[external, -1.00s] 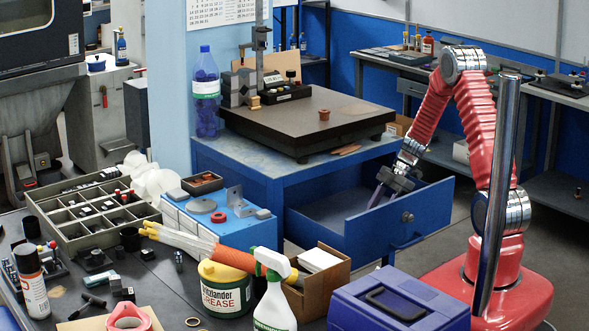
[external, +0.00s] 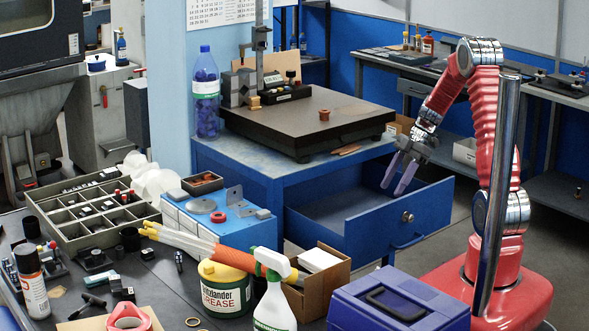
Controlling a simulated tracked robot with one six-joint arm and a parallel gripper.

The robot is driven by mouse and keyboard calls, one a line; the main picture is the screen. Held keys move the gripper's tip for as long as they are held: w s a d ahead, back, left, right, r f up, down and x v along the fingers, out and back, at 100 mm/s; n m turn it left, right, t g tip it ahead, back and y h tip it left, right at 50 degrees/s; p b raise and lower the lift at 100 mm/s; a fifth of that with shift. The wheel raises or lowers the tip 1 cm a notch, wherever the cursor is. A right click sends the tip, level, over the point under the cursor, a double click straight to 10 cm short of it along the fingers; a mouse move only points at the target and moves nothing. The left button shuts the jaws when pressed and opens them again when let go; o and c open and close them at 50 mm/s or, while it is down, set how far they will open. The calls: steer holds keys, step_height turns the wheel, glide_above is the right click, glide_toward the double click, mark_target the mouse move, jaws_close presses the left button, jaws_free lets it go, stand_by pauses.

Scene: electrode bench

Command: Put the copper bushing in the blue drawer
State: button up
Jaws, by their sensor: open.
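The copper bushing (external: 324,115) stands on the dark surface plate (external: 290,105) on top of the blue bench. The blue drawer (external: 371,229) is pulled out from that bench, and the part of its floor that shows looks bare. My gripper (external: 395,182) is above the drawer's back right part, fingers pointing down. It is open, with a gap between the two purple-grey fingers and nothing in them. The bushing is up and left of the gripper, well apart from it.
A height gauge (external: 261,55) and a small block set (external: 287,90) stand on the plate behind the bushing. A blue bottle (external: 206,95) stands at the bench's left corner. A blue toolbox (external: 398,303) and cardboard box (external: 322,285) are in front of the drawer.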

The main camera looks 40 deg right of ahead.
stand_by(0.4)
steer(key=s+a+r+m+t+h, duration=0.2)
steer(key=s+a+r+m, duration=0.4)
steer(key=s+r, duration=0.3)
steer(key=s+a+r+m+t+h, duration=0.2)
steer(key=s+a+r+m+h, duration=0.2)
steer(key=s+a+r+m, duration=0.3)
steer(key=shift+s+r+m, duration=1)
steer(key=shift+s+m, duration=0.3)
steer(key=shift+s, duration=1)
